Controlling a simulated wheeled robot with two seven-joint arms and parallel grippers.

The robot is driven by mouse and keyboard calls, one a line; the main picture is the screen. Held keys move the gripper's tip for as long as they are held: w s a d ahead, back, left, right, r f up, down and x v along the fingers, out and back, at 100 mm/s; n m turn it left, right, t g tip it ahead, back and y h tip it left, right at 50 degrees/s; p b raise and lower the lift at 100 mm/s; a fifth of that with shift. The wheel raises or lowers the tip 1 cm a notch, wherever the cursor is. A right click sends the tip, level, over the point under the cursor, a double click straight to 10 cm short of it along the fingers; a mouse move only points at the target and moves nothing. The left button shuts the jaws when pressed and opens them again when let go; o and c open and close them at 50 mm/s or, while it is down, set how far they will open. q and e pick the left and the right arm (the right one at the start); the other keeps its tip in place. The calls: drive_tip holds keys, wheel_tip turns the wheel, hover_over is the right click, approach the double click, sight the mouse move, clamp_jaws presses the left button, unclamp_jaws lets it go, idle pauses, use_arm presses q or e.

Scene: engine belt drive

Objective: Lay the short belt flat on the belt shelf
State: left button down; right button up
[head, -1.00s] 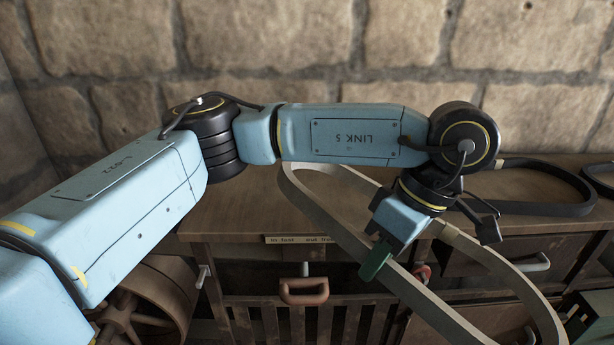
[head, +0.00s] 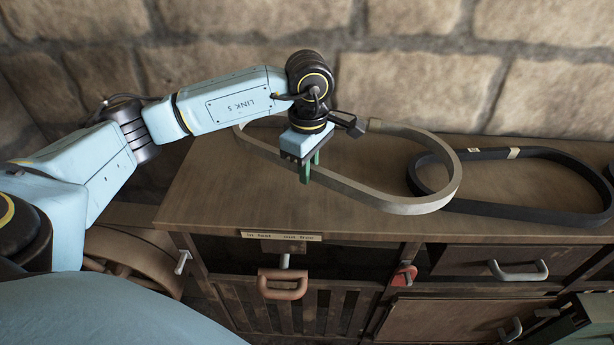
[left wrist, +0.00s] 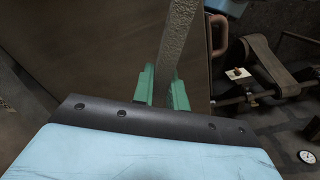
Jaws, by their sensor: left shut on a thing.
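A pale grey-beige belt loop (head: 405,206) is in the head view above the left and middle part of the wooden cabinet top (head: 215,205). My left gripper (head: 309,170) is shut on the belt's near strand, with green fingers on both sides of it. In the left wrist view the belt strand (left wrist: 178,40) runs up from between the green fingers (left wrist: 163,90). The belt looks held over the top; I cannot tell whether any of it touches. My arm hides part of its left end. My right gripper is not in view.
A black belt (head: 540,214) lies on the cabinet top to the right, close to the pale belt's right end. A stone wall (head: 420,80) stands behind. A labelled strip (head: 281,236), drawer handles and a red latch (head: 404,276) are on the front.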

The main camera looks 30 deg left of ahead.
use_arm(q)
wheel_tip(320, 180, down, 4)
drive_tip(key=shift+w+f+p, duration=0.1)
drive_tip(key=shift+f+p, duration=0.1)
drive_tip(key=shift+p, duration=0.2)
drive_tip(key=shift+f, duration=0.1)
drive_tip(key=shift+f, duration=0.15)
drive_tip(key=c, duration=1.4)
unclamp_jaws()
drive_tip(key=shift+r, duration=0.4)
wheel_tip(320, 180, up, 12)
drive_tip(key=shift+f+b, duration=0.2)
drive_tip(key=shift+b, duration=0.9)
